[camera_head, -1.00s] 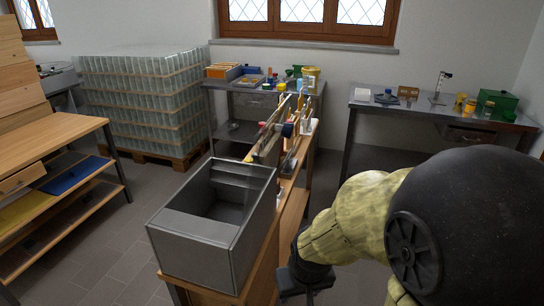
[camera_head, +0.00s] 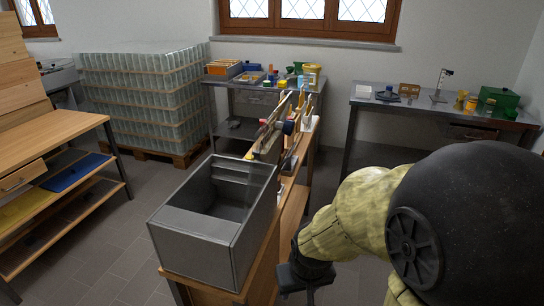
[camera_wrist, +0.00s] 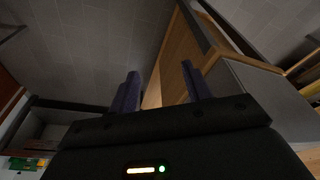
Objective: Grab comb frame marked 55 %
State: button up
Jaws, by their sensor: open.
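I cannot make out a comb frame or a 55 % marking in either view; any labels are too small to read. My gripper (camera_head: 305,278) is low at the right of the grey metal tank in the head view, beside the narrow wooden bench. In the wrist view my gripper (camera_wrist: 161,90) shows two dark fingers apart with nothing between them. Beyond the fingers are the tiled floor and a wooden edge of the bench.
The open grey tank (camera_head: 195,225) stands on the near end of the narrow bench (camera_head: 294,195), with tools behind it. Tables with small items stand at the back (camera_head: 255,85) and right (camera_head: 445,108). A pallet of jars (camera_head: 145,100) and wooden shelving (camera_head: 55,130) are left.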

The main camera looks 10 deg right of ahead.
jog(key=w+p+v, duration=0.1)
jog(key=p+v, duration=0.5)
jog(key=shift+w+r, duration=0.15)
jog(key=shift+r, duration=0.4)
jog(key=shift+c, duration=1.4)
jog(key=shift+w+a, duration=0.1)
